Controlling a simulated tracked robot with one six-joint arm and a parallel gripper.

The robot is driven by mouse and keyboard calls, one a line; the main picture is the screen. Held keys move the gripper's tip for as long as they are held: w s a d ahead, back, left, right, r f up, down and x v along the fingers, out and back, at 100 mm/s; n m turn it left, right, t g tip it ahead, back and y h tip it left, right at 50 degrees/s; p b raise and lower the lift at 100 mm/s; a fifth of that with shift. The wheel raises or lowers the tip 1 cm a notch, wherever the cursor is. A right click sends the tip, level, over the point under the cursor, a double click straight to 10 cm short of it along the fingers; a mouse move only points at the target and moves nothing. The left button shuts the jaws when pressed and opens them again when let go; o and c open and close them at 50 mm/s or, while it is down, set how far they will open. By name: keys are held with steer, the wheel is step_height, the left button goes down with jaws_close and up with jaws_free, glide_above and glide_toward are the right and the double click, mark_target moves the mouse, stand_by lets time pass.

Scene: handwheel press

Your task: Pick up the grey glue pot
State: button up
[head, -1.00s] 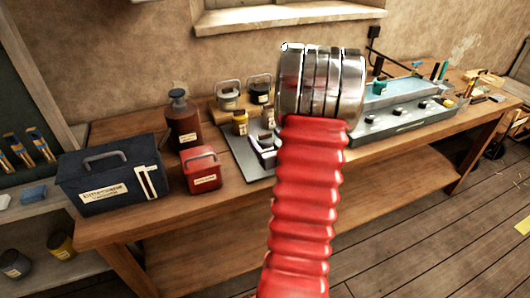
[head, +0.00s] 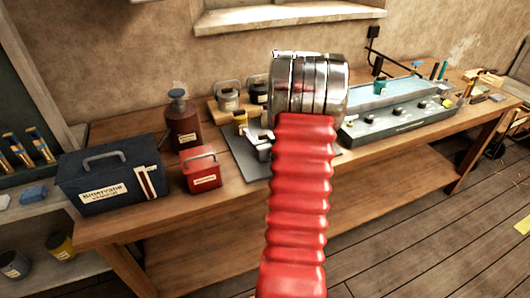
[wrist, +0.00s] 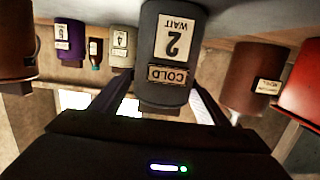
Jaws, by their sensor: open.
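The grey glue pot (wrist: 166,60) shows large in the middle of the wrist view, which is upside down. It carries a white label reading 2 WAIT and a smaller plate reading COLD. My gripper (wrist: 158,88) is open, with one dark finger on each side of the pot in the picture. I cannot tell whether the fingers touch it or how far around it they reach. My fingers are hidden behind my red arm there.
A brown bottle (head: 183,122), a red tin (head: 201,168) and a dark blue box (head: 110,185) stand left of the grey pot. The wrist view also shows a purple container (wrist: 70,40).

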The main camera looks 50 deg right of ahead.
steer(key=shift+c, duration=0.4)
jaws_close()
stand_by(0.6)
